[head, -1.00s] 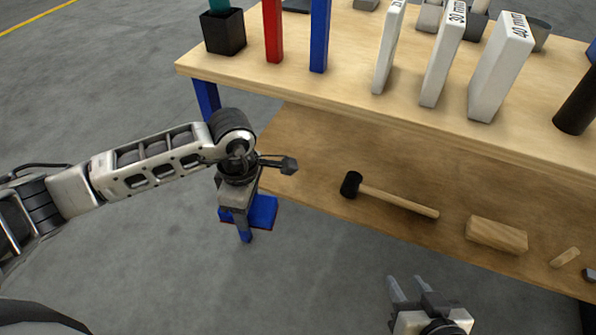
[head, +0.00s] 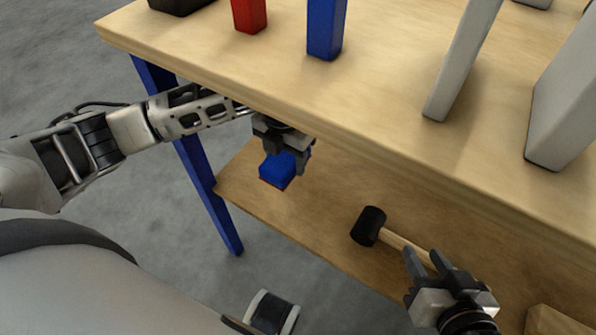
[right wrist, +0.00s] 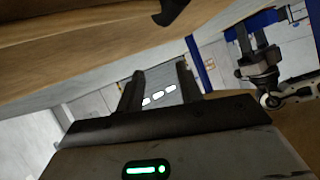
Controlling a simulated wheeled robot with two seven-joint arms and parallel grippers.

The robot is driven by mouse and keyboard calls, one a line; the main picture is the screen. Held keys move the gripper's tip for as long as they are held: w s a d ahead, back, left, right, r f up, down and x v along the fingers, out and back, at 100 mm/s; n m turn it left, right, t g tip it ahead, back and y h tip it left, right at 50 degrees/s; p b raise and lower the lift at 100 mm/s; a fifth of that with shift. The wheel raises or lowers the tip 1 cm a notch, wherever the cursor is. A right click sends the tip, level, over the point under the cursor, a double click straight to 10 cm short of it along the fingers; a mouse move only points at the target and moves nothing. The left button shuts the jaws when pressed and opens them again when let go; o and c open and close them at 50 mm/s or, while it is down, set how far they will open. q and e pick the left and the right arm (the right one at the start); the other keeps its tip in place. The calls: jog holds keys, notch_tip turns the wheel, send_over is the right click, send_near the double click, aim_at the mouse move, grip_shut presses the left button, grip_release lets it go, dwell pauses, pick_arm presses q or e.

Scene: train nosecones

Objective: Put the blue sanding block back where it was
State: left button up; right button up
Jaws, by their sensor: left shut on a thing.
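The blue sanding block (head: 275,171) is in my left gripper (head: 288,163) in the head view. The gripper is shut on it, and its fingers hide part of the block. Block and gripper are under the tabletop's front edge, over the left end of the lower wooden shelf (head: 250,195). I cannot tell whether the block touches the shelf. My right gripper (head: 428,262) is open and empty, in front of the mallet handle. Its parted fingers also show in the right wrist view (right wrist: 159,72), where my left gripper (right wrist: 258,55) appears at the right.
A black-headed mallet (head: 369,226) lies on the shelf right of the block. A wooden block (head: 556,322) is at the lower right. A blue table leg (head: 208,195) stands left. The tabletop (head: 230,65) overhangs and carries red, blue and grey upright pieces.

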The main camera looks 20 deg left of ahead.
pick_arm(q)
jog(key=b, duration=0.2)
send_over(287, 193)
notch_tip(287, 193, down, 6)
jog(key=shift+r, duration=0.15)
notch_tip(287, 193, down, 4)
jog(key=shift+r+b, duration=0.1)
jog(key=shift+b, duration=0.45)
jog(key=shift+f, duration=0.25)
jog(key=shift+r, duration=0.1)
pick_arm(e)
jog(key=shift+s+a+r+t+y, duration=0.15)
jog(key=shift+r+t, duration=0.1)
jog(key=shift+r, duration=0.15)
jog(key=shift+w+a+r+t+y, duration=0.1)
jog(key=shift+r+t+y, duration=0.1)
jog(key=shift+r, duration=0.25)
jog(key=shift+s+a+r+t+y, duration=0.15)
jog(key=shift+r+t, duration=0.1)
jog(key=shift+r, duration=0.15)
jog(key=shift+w+f, duration=0.1)
pick_arm(q)
jog(key=o, duration=1)
jog(key=shift+c, duration=0.2)
